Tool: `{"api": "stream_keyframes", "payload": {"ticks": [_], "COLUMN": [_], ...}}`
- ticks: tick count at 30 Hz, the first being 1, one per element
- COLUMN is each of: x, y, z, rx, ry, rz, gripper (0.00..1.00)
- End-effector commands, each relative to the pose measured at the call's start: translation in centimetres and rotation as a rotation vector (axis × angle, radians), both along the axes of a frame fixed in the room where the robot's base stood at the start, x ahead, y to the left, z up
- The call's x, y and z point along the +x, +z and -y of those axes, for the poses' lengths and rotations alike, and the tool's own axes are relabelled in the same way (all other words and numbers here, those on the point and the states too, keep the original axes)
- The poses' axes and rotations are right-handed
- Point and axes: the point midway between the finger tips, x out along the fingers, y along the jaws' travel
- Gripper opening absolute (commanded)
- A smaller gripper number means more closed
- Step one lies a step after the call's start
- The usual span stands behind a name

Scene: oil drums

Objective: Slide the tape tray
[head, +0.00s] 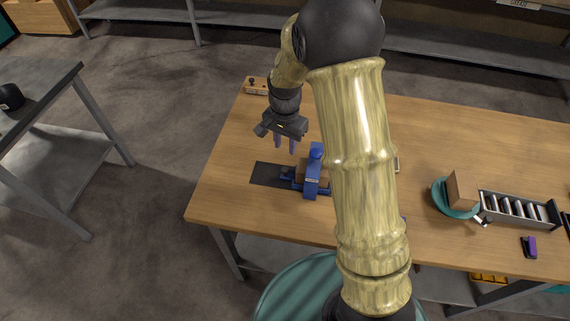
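My gripper (286,146) hangs over the left part of the wooden table, pointing down. Its two purple fingers are apart, with nothing seen between them. Just below and to the right in the picture stands a blue device (313,172) with a brown block (301,172) against it. A dark flat strip (268,174) lies under its left side. I cannot tell for sure which part is the tape tray. My arm hides what lies to the right of the blue device.
The table (232,170) has free room left of the device. A small wooden piece with dark knobs (256,87) sits at the back left. At right are a teal round stand (438,196) bearing a brown box (460,190), a roller track (515,208) and a purple-black item (529,246).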

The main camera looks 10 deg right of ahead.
Motion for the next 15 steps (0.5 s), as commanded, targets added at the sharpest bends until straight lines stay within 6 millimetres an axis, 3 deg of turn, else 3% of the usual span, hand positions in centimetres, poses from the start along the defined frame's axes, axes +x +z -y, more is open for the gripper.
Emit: {"api": "stream_keyframes", "payload": {"ticks": [15], "x": [-0.1], "y": [-8.8], "z": [0.0], "rx": [0.000], "ry": [0.001], "rz": [-0.003], "gripper": [0.32]}}
